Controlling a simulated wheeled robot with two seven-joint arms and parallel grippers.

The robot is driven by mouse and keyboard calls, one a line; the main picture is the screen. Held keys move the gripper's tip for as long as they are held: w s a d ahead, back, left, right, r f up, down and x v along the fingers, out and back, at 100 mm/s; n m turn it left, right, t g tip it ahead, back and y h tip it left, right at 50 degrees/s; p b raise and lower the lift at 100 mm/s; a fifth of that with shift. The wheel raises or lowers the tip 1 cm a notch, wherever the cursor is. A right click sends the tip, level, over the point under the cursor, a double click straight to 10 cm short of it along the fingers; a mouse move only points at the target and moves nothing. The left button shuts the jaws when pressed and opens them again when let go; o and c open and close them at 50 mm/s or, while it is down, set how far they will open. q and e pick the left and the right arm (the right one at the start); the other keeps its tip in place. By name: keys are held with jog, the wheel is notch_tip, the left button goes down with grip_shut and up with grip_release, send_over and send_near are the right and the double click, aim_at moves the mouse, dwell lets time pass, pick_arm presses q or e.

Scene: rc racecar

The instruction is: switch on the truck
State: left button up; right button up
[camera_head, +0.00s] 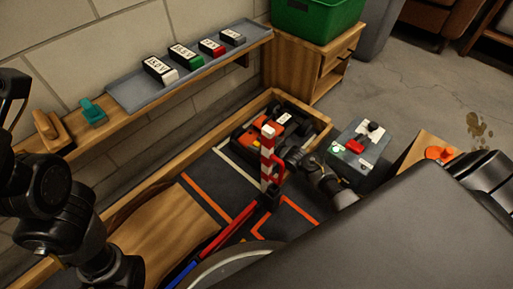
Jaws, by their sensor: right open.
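The truck (250,138) is a small orange and black vehicle in the far corner of the wood-edged track. A white-marked patch lies on its top. No switch on it can be made out. My right gripper (293,156) is open beside the truck's near right end, low over the track. Its fingers are dark and small, and I cannot tell whether they touch the truck. A red and white striped post (268,160) stands in front of the truck and hides part of it. My left arm shows at the left, but its gripper is not in view.
A grey box with a red button (355,146) stands right of the track's wooden border (318,118). A wall shelf (128,95) holds several labelled blocks. A green crate (310,18) sits on a wooden cabinet (290,68). Red and blue bars lie near the post.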

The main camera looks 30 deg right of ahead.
jog(key=shift+w+a+f, duration=0.15)
jog(key=shift+w, duration=0.2)
jog(key=shift+c, duration=0.4)
